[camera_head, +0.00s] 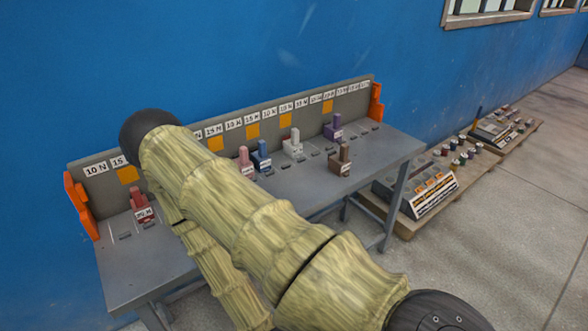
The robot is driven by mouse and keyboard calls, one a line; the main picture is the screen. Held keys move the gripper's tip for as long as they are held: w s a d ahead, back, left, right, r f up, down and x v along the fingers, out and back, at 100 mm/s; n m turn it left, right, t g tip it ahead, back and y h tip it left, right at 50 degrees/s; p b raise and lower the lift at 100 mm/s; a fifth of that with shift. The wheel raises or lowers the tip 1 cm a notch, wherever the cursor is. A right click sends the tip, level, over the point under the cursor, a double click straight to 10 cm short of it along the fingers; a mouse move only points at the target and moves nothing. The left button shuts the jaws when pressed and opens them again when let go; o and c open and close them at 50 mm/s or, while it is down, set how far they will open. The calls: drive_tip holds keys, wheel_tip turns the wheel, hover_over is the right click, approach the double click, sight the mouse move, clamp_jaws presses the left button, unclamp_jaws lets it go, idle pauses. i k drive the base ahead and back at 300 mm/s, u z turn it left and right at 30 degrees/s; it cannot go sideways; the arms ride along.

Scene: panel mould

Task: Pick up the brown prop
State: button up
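The brown prop (340,165) stands upright on the right part of the grey table (385,150), near its front edge. It is a blocky base with a narrower upright part and a white label on its front. Nothing is touching it from above. My arm crosses the picture to the left of it and hides part of the table. My gripper does not show in this view, so its distance from the brown prop cannot be seen.
A purple prop (334,128) stands behind the brown one. White (292,145), blue (262,156), pink (244,158) and red (140,206) props stand further left. A labelled back panel (352,105) has orange end brackets. A loaded pallet (405,226) lies on the floor at right.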

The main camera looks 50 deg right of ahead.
sight(339, 164)
drive_tip(key=z, duration=2.45)
drive_tip(key=k, duration=0.25)
drive_tip(key=u, duration=1)
drive_tip(key=i, duration=1.05)
drive_tip(key=z, duration=0.25)
